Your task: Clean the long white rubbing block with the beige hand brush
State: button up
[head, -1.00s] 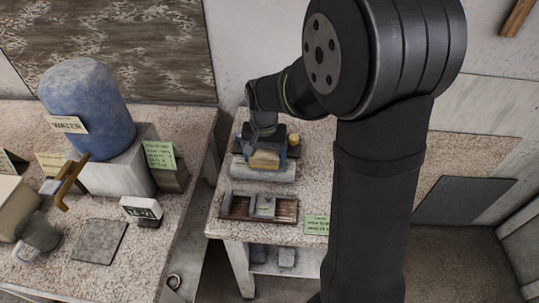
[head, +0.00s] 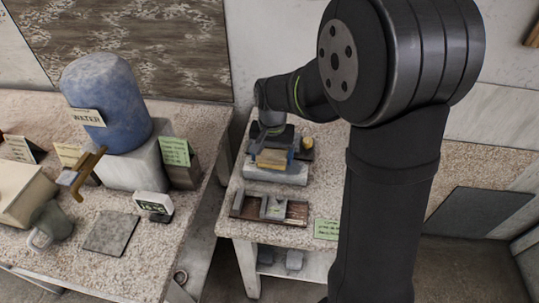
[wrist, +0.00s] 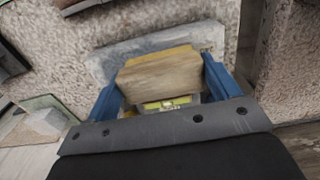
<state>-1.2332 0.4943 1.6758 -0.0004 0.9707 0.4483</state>
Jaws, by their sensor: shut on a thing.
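My gripper (wrist: 163,82) has its blue fingers shut on the sides of the beige hand brush (wrist: 160,74). In the head view the brush (head: 272,158) is at or just above the long white rubbing block (head: 275,178), which lies crosswise on the speckled bench. In the wrist view the block (wrist: 105,62) looks greyish white and shows behind the brush and past its ends. The brush hides the block's middle. I cannot tell whether the brush touches the block. My gripper (head: 270,142) shows small in the head view.
A dark tray (head: 237,204) with grey pieces lies in front of the block. A small tan-topped item (head: 307,143) stands right behind it. A green note (head: 326,229) is at the bench's front edge. A blue water drum (head: 105,100) stands on the left bench.

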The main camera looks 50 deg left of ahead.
jog(key=shift+w+d+r, duration=0.4)
jog(key=shift+w+d, duration=0.1)
jog(key=shift+r, duration=1.25)
jog(key=shift+r, duration=2.05)
